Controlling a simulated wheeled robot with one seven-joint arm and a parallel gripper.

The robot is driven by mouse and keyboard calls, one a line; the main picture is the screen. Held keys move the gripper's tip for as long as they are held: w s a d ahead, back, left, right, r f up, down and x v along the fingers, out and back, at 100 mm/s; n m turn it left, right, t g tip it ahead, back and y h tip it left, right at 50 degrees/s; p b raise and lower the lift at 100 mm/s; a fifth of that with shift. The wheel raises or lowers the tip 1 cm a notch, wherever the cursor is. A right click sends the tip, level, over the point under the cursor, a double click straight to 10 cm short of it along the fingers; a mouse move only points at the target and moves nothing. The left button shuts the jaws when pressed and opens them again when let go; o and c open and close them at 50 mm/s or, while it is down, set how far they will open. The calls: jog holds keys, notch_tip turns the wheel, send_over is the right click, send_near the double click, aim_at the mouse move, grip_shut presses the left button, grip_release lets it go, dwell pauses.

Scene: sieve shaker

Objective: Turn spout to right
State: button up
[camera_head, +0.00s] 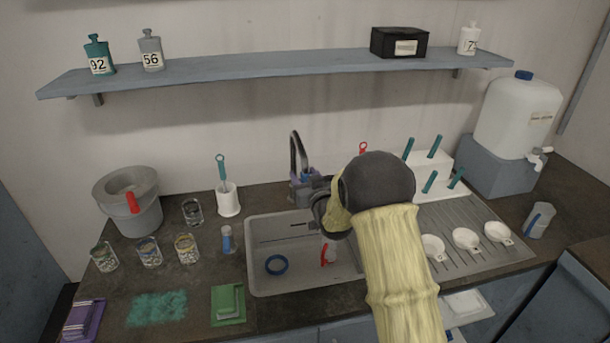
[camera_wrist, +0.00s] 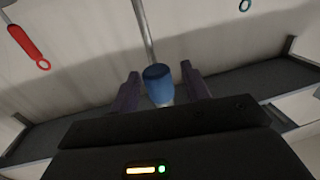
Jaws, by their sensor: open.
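The dark, arched tap spout (camera_head: 296,145) rises at the back edge of the sink. In the head view, my gripper (camera_head: 303,180) is beside the lower part of the tap and partly hides it, as does my wrist. In the wrist view, a blue cylindrical end piece (camera_wrist: 158,82) with a grey tube (camera_wrist: 143,30) shows between the two dark purple fingers of my gripper (camera_wrist: 163,88). I take it to be the spout's end. The fingers are apart, one on each side of it, with small visible gaps. Contact is not visible.
The sink (camera_head: 270,240) holds a blue ring (camera_head: 277,264) and a red-handled item. A white brush holder (camera_head: 228,200) stands left of the tap. A white rack (camera_head: 430,165) with teal pegs stands to the right. A shelf (camera_head: 280,68) runs above.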

jog(key=shift+c, duration=0.2)
grip_shut()
